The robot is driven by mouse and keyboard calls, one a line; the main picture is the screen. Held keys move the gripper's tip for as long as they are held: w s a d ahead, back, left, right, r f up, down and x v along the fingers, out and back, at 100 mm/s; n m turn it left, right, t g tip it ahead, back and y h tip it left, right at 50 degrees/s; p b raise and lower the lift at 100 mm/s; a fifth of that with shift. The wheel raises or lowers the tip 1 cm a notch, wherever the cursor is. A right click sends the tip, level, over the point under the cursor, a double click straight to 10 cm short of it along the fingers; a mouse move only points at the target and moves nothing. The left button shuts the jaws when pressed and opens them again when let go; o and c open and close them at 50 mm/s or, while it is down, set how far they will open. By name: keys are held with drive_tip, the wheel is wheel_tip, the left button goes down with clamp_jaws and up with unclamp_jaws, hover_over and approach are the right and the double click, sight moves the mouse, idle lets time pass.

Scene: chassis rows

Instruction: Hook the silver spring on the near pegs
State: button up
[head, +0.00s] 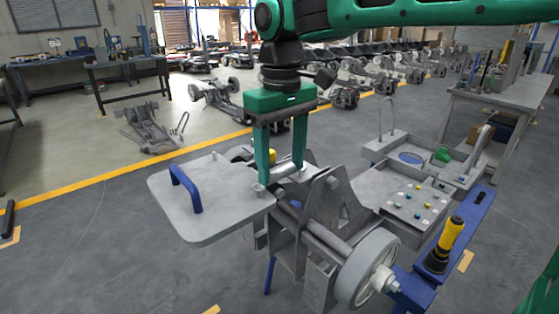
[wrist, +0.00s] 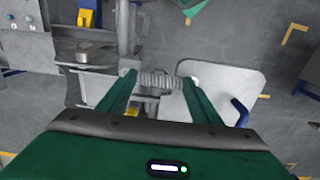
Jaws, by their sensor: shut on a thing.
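My gripper (head: 280,177) points down over the middle of the chassis assembly in the head view. Its green fingers are shut on the silver spring (wrist: 160,80), which lies crosswise between the fingertips in the wrist view. In the head view the spring is small and partly hidden by the fingers. A short round grey stub (head: 259,190) stands at the right edge of the grey plate, close to the left fingertip. I cannot tell which parts are the near pegs, nor whether the spring touches any.
The grey plate (head: 215,222) carries a blue handle (head: 186,188) at left. An upright bracket and a wheel (head: 366,270) stand at right. A blue rail (head: 462,235) holds a yellow-handled tool (head: 448,242). A button panel (head: 412,205) lies behind.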

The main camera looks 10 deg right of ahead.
drive_tip(key=shift+f, duration=0.95)
drive_tip(key=o, duration=1.1)
drive_tip(key=shift+o, duration=0.3)
wheel_tip(320, 180, up, 11)
drive_tip(key=shift+w+f, duration=0.1)
drive_tip(key=s+d+f+m, duration=0.25)
drive_tip(key=d+f, duration=0.25)
drive_tip(key=d, duration=0.6)
drive_tip(key=s+d+f+m, duration=0.1)
drive_tip(key=d+f+m, duration=0.35)
drive_tip(key=d, duration=0.55)
drive_tip(key=s+d+f+m, duration=0.6)
drive_tip(key=s+d+f, duration=0.8)
drive_tip(key=s, duration=0.3)
drive_tip(key=shift+f, duration=0.25)
